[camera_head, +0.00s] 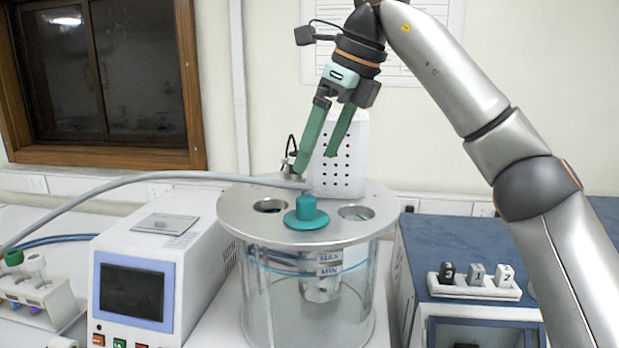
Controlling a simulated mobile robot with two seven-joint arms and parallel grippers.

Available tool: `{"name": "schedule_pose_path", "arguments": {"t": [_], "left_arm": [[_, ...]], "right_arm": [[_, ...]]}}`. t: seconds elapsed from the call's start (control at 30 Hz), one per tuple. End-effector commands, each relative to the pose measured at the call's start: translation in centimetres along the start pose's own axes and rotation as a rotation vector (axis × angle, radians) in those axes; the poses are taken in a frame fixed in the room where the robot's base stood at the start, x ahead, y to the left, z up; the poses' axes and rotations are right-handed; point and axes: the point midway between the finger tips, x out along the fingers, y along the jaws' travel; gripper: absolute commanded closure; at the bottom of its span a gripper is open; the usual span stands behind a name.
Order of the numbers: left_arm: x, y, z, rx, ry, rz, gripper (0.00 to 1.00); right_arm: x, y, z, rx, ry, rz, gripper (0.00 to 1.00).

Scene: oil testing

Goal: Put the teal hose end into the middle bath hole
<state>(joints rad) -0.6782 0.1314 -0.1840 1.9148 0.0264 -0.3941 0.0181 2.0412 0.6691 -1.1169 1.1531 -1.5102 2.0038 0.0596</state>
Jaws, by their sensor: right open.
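The teal hose end (306,212) sits upright at the middle hole of the bath lid (258,232), its wide flange at the lid surface. The grey hose (130,182) runs from its top away to the left. The glass bath (290,300) stands below the lid. My right gripper (317,162) is open and empty, its green fingers pointing down above and just behind the teal hose end, apart from it. Whether the flange lies fully flat on the lid is hard to tell. My left gripper is not in view.
Open holes (270,206) and (355,212) flank the hose end. A white perforated housing (343,160) stands behind the lid. A control box (137,290) is at left, with a tube rack (38,292) beyond. A blue-topped unit (440,250) carries a tray of small weights (474,287).

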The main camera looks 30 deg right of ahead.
Motion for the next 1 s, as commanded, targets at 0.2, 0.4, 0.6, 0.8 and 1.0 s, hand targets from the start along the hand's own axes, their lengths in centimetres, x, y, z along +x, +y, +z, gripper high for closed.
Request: {"name": "schedule_pose_path", "arguments": {"t": [0.2, 0.4, 0.6, 0.8, 1.0], "left_arm": [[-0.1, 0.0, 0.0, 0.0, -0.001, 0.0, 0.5], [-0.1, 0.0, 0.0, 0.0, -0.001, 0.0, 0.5], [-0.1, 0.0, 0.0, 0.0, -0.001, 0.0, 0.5], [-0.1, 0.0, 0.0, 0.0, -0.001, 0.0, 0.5], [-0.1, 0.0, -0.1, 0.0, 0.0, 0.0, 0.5]], "right_arm": [[-1.9, -0.1, 0.0, 0.002, -0.002, -0.002, 0.0], [-2.2, 0.0, 0.0, 0.002, -0.001, 0.0, 0.0], [-2.1, 0.0, 0.0, 0.002, -0.002, -0.001, 0.0], [-2.1, -0.1, 0.0, 0.002, -0.003, -0.001, 0.0], [-2.1, 0.0, 0.0, 0.002, -0.003, -0.001, 0.0]]}}
